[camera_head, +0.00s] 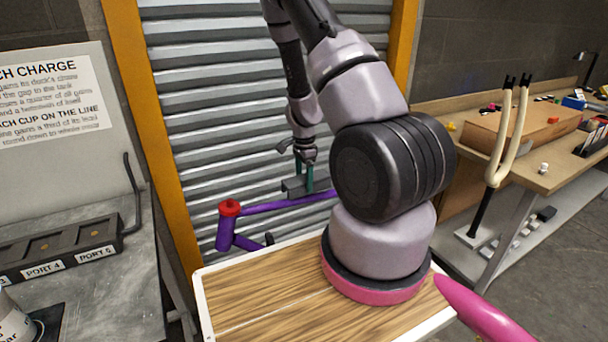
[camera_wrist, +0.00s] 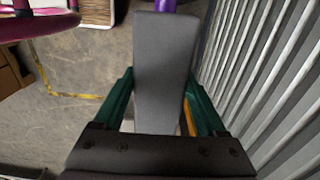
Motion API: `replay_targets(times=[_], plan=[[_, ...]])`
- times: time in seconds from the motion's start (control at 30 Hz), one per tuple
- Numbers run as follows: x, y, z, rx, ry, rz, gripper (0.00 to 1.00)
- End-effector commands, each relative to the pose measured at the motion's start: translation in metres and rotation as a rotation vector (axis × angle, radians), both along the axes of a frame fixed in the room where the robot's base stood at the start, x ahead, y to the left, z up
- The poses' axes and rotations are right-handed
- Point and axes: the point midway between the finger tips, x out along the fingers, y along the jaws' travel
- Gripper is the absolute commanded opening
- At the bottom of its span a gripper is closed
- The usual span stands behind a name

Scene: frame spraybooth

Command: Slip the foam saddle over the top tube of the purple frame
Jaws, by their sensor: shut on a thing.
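The purple frame (camera_head: 226,232) stands in front of the shutter, with a red collar at its head. Its top tube (camera_head: 262,207) runs to the right and passes behind my arm. My gripper (camera_head: 303,178) points down over this tube. In the wrist view, the green fingers of my gripper (camera_wrist: 158,78) are shut on the grey foam saddle (camera_wrist: 165,50), one on each side. In the head view, the saddle (camera_head: 292,186) is at the upper edge of the tube. I cannot tell whether it touches or straddles it. A bit of purple tube (camera_wrist: 165,5) shows beyond the saddle.
A ribbed metal shutter (camera_head: 195,100) with yellow posts stands close behind the frame. A grey bench with a port-labelled charging block (camera_head: 65,248) is at left. A workbench (camera_head: 540,175) with a cardboard box is at right, with a cream fork (camera_head: 500,150) standing before it.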

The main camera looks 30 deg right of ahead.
Motion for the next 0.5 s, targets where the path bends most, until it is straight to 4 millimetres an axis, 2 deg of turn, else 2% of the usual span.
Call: replay_targets(times=[0.5], plan=[[0.000, 0.000, -0.041, 0.000, 0.001, 0.000, 0.22]])
